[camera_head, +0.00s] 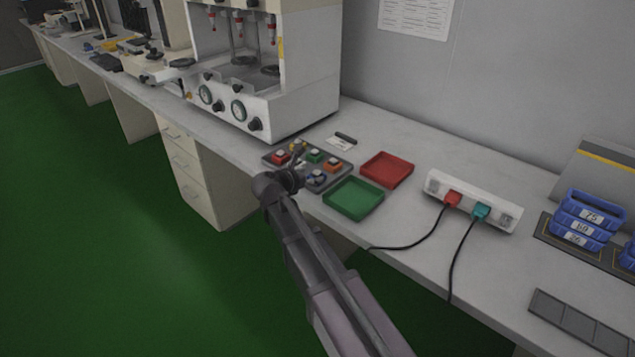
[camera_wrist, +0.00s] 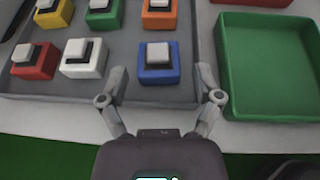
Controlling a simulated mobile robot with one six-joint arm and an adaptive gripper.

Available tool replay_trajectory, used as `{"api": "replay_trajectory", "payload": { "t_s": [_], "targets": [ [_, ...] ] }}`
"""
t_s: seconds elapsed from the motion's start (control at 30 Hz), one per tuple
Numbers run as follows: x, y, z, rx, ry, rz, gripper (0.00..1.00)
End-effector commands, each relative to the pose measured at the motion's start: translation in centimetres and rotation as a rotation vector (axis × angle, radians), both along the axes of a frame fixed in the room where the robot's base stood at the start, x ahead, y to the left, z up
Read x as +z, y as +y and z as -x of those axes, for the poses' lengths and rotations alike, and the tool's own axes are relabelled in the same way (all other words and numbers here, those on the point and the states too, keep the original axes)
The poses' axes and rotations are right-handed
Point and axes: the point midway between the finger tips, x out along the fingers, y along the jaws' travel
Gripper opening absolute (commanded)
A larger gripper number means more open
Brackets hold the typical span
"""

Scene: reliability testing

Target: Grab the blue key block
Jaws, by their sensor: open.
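The blue key block (camera_wrist: 158,68) is a blue base with a white key on top. It sits at the near right corner of a grey tray (camera_wrist: 120,91) in the wrist view. It also shows in the head view as a small blue piece (camera_head: 319,175). My gripper (camera_wrist: 160,92) is open and empty. Its two fingers are on the left and right of the picture, close to the near edge of the tray, with the blue block just ahead between them. My gripper hides part of the tray in the head view.
Other key blocks stand in the tray: white (camera_wrist: 83,59), red (camera_wrist: 35,61), orange (camera_wrist: 159,14), green (camera_wrist: 104,14) and yellow (camera_wrist: 54,13). A green tray (camera_head: 353,198) and a red tray (camera_head: 386,169) stand to the right. A white machine (camera_head: 308,85) stands behind. A power strip (camera_head: 472,200) with cables lies further right.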

Motion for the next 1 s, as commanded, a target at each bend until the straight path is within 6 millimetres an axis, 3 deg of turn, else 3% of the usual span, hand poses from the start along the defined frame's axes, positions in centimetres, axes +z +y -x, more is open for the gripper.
{"api": "replay_trajectory", "payload": {
  "t_s": [0.53, 1.0],
  "targets": [
    [-0.4, -0.5, -0.7, -0.001, 0.000, 0.000, 0.83],
    [-2.1, -2.7, -4.3, -0.002, 0.000, 0.000, 0.83]
  ]
}}
